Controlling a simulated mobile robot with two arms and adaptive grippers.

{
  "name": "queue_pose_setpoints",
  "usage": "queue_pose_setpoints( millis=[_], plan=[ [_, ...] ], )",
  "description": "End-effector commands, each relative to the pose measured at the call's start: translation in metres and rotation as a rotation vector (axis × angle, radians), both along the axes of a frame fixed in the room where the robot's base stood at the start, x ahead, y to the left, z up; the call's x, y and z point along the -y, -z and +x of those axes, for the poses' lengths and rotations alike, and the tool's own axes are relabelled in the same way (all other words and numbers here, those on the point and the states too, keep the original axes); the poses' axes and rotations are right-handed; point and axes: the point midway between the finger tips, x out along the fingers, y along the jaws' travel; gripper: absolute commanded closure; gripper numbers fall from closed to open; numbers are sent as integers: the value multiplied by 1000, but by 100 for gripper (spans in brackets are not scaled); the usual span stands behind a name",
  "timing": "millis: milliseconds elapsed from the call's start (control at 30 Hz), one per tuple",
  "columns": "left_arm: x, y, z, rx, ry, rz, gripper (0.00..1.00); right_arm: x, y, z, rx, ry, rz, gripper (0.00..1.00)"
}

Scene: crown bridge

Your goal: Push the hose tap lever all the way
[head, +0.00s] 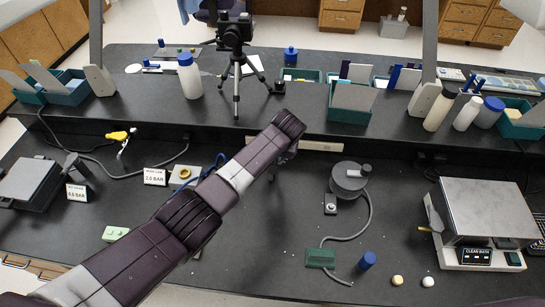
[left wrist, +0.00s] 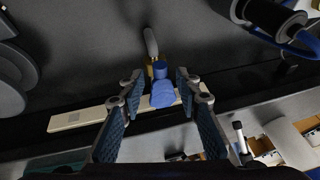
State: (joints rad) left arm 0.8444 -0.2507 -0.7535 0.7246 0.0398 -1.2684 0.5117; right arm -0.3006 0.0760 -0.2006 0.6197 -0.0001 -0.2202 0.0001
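The hose tap shows in the left wrist view, with a blue lever (left wrist: 163,94), a brass-coloured body (left wrist: 160,70) and a pale curved spout (left wrist: 151,42). My left gripper (left wrist: 160,78) is open, with one finger on each side of the tap. Gaps show between the fingers and the blue lever; I see no clear contact. In the head view my left arm reaches to the middle of the bench, and its gripper (head: 284,158) is mostly hidden behind the wrist. The tap cannot be made out there. My right gripper is not in view.
A pale strip (head: 322,146) runs along the shelf riser near the gripper. A grey round device (head: 350,179) with a hose stands to the right. A blue hose (head: 213,165) lies left of my arm. A camera tripod (head: 237,60) stands on the shelf above.

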Motion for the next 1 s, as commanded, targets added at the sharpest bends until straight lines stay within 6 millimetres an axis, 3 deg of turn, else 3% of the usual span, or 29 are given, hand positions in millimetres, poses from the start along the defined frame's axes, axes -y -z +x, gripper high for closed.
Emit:
queue_pose_setpoints(
  millis=[267, 467, 1000],
  plan=[
    [0, 0, -1, -2, 0, 0, 69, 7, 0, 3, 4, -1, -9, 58],
    [2, -13, -6, -1, 1, 0, 69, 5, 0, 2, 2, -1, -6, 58],
    [12, -92, -42, 0, 1, -2, 69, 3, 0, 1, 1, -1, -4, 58]
  ],
)
